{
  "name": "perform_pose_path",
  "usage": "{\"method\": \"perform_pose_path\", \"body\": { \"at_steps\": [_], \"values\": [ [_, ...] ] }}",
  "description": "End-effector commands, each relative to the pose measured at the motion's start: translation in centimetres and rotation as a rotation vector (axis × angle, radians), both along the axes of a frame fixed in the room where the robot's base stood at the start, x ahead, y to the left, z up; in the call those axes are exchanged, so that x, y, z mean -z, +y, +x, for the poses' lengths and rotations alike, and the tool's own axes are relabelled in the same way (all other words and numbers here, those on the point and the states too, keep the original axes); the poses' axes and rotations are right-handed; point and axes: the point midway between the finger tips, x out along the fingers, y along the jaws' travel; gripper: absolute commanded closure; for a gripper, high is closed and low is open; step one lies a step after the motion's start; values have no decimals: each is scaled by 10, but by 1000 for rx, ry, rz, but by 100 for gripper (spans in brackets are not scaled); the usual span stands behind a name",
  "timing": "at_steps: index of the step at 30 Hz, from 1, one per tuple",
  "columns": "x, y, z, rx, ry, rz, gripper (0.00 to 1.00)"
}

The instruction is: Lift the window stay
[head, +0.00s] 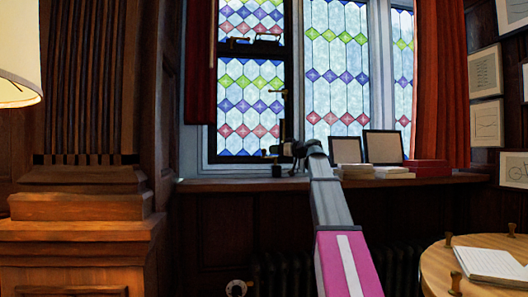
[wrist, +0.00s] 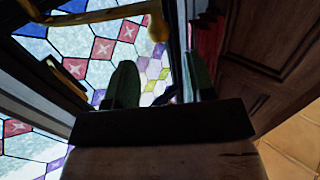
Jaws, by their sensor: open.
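In the wrist view a brass bar with a rounded knob end (wrist: 157,28) runs along the window frame at the top; it looks like the window stay. My gripper (wrist: 160,85) is open, its two dark green fingers apart, with nothing seen between them but window glass behind. The bar lies beyond the fingertips, up and to the left in that view, and no contact shows. In the head view my gripper (head: 273,154) is low by the window, just above the sill. A small brass fitting (head: 277,91) shows higher on the window frame. The stay cannot be told apart there.
The sill (head: 230,185) carries two dark frames (head: 384,147), white books (head: 393,172) and red books (head: 428,168) right of my arm. A red curtain (head: 440,80) hangs at the right. A round table (head: 440,262) stands at the lower right, a lamp (head: 18,50) at the left.

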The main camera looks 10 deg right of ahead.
Motion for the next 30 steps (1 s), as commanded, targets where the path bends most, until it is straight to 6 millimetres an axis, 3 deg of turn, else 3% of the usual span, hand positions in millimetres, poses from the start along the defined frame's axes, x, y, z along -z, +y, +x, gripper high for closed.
{"method": "perform_pose_path", "body": {
  "at_steps": [6, 12, 25, 26, 30],
  "values": [
    [0, 28, 30, -1, 2, 1, 51],
    [0, 45, 46, 0, 1, 0, 51],
    [0, 51, 51, 0, 1, 0, 51],
    [0, 51, 51, 0, 1, 0, 57],
    [0, 51, 51, 0, 1, 0, 100]
  ]
}}
